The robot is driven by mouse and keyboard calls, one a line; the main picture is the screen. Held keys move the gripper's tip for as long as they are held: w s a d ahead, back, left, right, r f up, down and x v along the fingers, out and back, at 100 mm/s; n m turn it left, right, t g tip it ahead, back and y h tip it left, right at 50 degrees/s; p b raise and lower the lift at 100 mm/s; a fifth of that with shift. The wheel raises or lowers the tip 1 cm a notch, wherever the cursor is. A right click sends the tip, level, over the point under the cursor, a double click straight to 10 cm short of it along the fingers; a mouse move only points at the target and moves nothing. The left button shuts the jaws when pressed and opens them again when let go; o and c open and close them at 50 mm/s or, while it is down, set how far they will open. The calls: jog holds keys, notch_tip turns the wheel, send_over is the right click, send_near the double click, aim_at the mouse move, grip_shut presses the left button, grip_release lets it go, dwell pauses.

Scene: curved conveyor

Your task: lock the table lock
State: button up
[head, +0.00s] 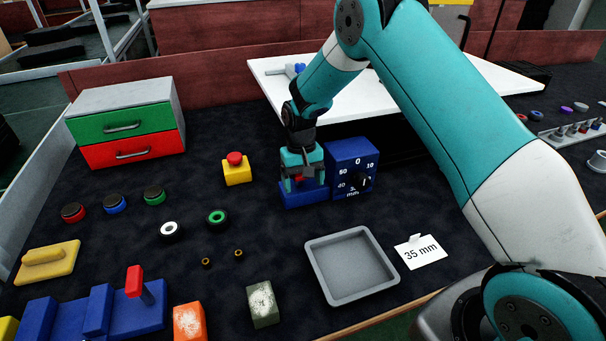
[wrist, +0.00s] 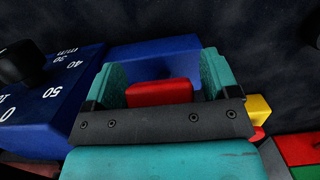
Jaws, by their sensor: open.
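A blue block with a red part (wrist: 160,93) stands beside the dial box (head: 351,158), which is blue with a black knob and a mm scale. I cannot tell for certain that this red part is the table lock. My gripper (head: 302,182) points down over the blue base (head: 304,198). In the wrist view my gripper (wrist: 160,65) is open, with one teal finger on each side of the red part. Whether the fingers touch it is unclear. The gripper hides much of the block in the head view.
A white card reading 35 mm (head: 421,251) lies beside a grey tray (head: 352,266). A yellow box with a red button (head: 237,170) is left of my gripper. A blue fixture with a red handle (head: 135,281) is at front left. A white table (head: 400,88) stands behind.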

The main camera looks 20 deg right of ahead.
notch_tip(320, 180, up, 20)
jog(key=b, duration=0.1)
dwell(0.5)
